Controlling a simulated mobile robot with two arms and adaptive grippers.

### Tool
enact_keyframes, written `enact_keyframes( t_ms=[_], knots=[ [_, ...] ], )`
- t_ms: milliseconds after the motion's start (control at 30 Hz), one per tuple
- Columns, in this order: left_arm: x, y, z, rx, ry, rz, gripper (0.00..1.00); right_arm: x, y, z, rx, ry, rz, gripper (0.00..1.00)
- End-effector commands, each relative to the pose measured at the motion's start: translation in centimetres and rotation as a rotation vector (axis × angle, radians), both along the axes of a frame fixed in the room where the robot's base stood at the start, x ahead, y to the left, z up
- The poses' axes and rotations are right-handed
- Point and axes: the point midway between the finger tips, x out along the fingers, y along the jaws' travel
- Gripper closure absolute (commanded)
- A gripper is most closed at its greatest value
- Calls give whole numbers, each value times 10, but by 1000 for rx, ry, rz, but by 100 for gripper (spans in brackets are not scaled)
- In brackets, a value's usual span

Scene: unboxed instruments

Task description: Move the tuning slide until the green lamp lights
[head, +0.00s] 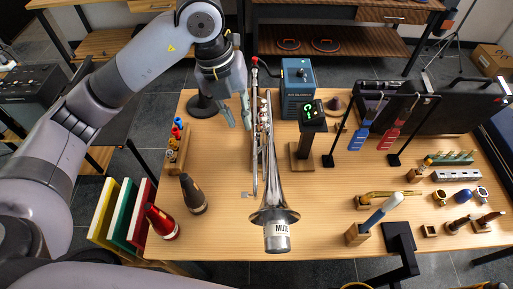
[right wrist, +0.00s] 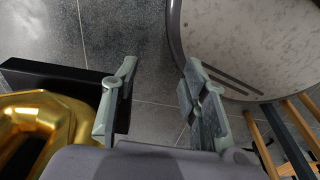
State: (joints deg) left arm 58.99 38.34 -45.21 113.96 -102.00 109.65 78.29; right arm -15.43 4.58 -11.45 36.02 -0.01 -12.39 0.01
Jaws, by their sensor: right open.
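A silver brass instrument (head: 269,180) lies lengthwise on the table, its bell towards me, with a silver cylinder marked MUTE (head: 277,238) at the bell. Its tubing runs back beside my left gripper; I cannot single out the tuning slide there. My left gripper (head: 239,124) points down, open, just left of the tubing, with nothing visible between its fingers. My right gripper (right wrist: 160,68) is open and empty over the floor in the right wrist view.
A blue box (head: 299,85) stands behind the instrument, with a red-ended hose nearby. Dark and red cone mutes (head: 193,194) stand at left. A gold object (right wrist: 40,125) is beside my right gripper.

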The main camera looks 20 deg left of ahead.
Motion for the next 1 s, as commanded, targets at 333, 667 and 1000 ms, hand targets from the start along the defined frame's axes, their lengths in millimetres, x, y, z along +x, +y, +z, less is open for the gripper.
enact_keyframes(
  t_ms=[333,667,1000],
  knots=[
    [1,-13,-63,-1,8,-3,81,-54,-2,13,-6,78,0,59],
    [4,-26,-130,-1,5,-2,81,-20,0,31,0,25,0,59],
    [7,-32,-164,-2,0,-2,81,-28,-1,36,-2,38,0,59]
  ],
)
